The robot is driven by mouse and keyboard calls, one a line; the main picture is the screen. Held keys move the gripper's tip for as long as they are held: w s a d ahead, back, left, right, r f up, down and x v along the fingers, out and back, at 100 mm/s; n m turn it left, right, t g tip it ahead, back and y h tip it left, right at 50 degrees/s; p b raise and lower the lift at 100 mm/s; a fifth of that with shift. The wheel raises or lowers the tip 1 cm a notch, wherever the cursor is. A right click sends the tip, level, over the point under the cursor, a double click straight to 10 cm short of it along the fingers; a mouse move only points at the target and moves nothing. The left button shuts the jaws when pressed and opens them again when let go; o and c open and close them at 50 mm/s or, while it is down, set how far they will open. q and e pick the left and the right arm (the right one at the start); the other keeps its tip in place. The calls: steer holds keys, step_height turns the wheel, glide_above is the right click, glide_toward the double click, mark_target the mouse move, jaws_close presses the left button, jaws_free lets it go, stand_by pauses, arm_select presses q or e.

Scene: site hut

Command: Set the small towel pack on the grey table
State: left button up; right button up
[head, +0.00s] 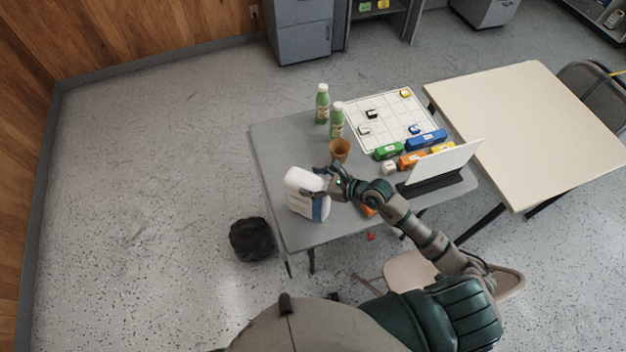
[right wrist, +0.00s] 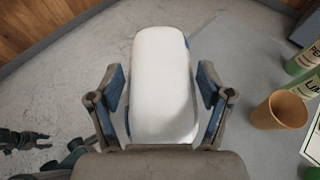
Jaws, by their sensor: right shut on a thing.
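The towel pack (head: 299,182) is white with a blue lower part and stands upright at the near left part of the grey table (head: 275,150). My right gripper (head: 323,182) is shut on it from the right. In the right wrist view the white pack (right wrist: 162,85) fills the space between the two fingers of my right gripper (right wrist: 162,92). I cannot tell whether its bottom touches the tabletop. My left gripper (right wrist: 28,140) shows small at the left of the right wrist view, its fingers apart and empty.
A brown cup (head: 340,149) and two green bottles (head: 322,104) (head: 337,121) stand behind the pack. A white grid board (head: 388,117), coloured blocks and a white-screened stand (head: 440,167) take up the right side. The table's left strip is bare. A black bag (head: 251,240) lies on the floor.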

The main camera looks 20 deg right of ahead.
steer(key=o, duration=1.7)
steer(key=shift+o, duration=0.2)
steer(key=shift+d, duration=0.1)
steer(key=shift+d, duration=0.15)
steer(key=shift+r, duration=0.1)
steer(key=b+v, duration=0.1)
steer(key=v, duration=1.1)
steer(key=shift+b, duration=0.4)
